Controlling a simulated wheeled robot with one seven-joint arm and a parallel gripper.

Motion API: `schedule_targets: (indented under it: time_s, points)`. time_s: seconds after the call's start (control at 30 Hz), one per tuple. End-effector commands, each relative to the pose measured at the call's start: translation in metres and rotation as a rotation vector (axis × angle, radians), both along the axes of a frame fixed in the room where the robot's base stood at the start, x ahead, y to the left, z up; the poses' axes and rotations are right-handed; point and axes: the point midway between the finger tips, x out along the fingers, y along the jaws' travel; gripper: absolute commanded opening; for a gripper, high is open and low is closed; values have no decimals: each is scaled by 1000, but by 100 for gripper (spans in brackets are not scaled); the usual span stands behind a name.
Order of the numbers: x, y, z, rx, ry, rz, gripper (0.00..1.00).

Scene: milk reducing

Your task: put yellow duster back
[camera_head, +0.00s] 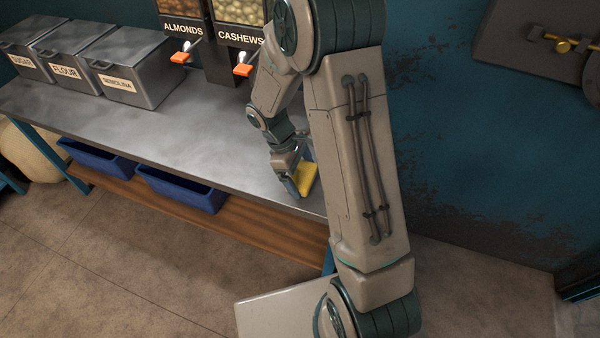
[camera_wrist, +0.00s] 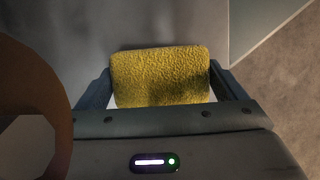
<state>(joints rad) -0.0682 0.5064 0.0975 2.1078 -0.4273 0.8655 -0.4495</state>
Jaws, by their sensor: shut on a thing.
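The yellow duster (camera_head: 308,180) is at the right end of the grey metal counter (camera_head: 200,125), partly behind my arm in the head view. In the wrist view the duster (camera_wrist: 160,75) is a fuzzy yellow block between the two fingers. My gripper (camera_head: 298,184) is shut on the duster, with one finger at each side of it in the wrist view (camera_wrist: 160,92). The duster is at or just above the counter top, close to the front edge; I cannot tell whether it touches the surface.
Grey lidded bins, one labelled flour (camera_head: 68,65), stand at the counter's left. Almond (camera_head: 183,25) and cashew (camera_head: 238,35) dispensers stand at the back. Blue trays (camera_head: 180,190) sit on the wooden shelf (camera_head: 250,232) below. An orange-brown rounded object (camera_wrist: 30,75) shows at the wrist view's left.

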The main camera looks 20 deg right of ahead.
Motion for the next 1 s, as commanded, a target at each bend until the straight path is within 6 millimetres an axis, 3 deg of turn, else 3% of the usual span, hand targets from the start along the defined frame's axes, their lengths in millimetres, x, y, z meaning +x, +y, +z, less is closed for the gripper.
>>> schedule_targets:
  time_s: [0.3, 0.33, 0.37, 0.73, 1.0]
  points:
    - [0, 0, -3, -1, -1, -1, 69]
    - [0, 0, -3, -1, -1, -1, 93]
    - [0, 0, -2, 0, -2, -1, 100]
    - [3, 3, 9, 1, -4, 0, 100]
    - [15, 20, 61, 1, -6, 2, 100]
